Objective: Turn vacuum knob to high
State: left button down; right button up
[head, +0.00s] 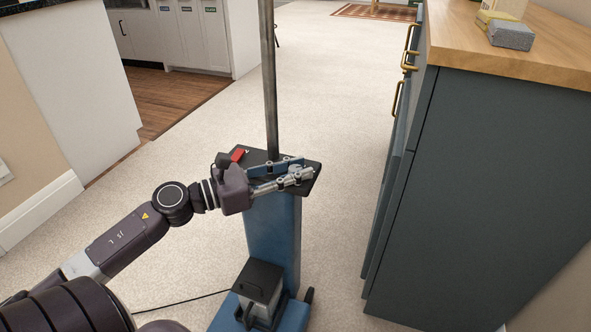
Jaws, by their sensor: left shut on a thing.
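The vacuum (275,225) is a blue upright body with a black top panel and a grey pole rising from it. It stands on the carpet in the middle of the head view. My left gripper (299,171) reaches in from the left over the top panel. It is shut on the knob at the panel's right side. The fingers hide most of the knob, so its setting cannot be read. A red switch (238,154) shows on the panel's left side. My right gripper is out of view.
A dark blue cabinet (480,190) with a wooden top stands close on the right. A white-sided counter (72,75) is at the left. A black cord (180,302) runs over the carpet by the vacuum's base. Open carpet lies behind the vacuum.

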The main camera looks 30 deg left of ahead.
pick_arm(q)
jog(key=c, duration=1.6)
grip_release()
jog(key=v, duration=1.2)
